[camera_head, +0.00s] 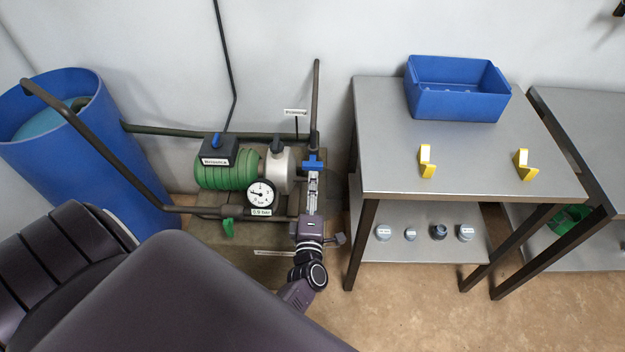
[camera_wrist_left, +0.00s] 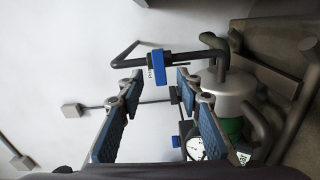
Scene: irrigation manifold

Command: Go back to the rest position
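My left gripper (camera_head: 313,178) reaches up to the pipework right of the green pump (camera_head: 222,174), just below a blue valve handle (camera_head: 313,162). In the left wrist view my left gripper (camera_wrist_left: 160,88) is open, its two blue-padded fingers apart with nothing between the pads. The blue handle (camera_wrist_left: 158,66) shows just beyond the fingertips, in line with the gap; I cannot tell whether they touch. My right gripper is not in view.
A blue barrel (camera_head: 75,140) stands at left. A steel table (camera_head: 385,145) at right bears a blue bin (camera_head: 458,105) and two yellow brackets (camera_head: 426,163). Several grey fittings (camera_head: 439,232) lie on its lower shelf.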

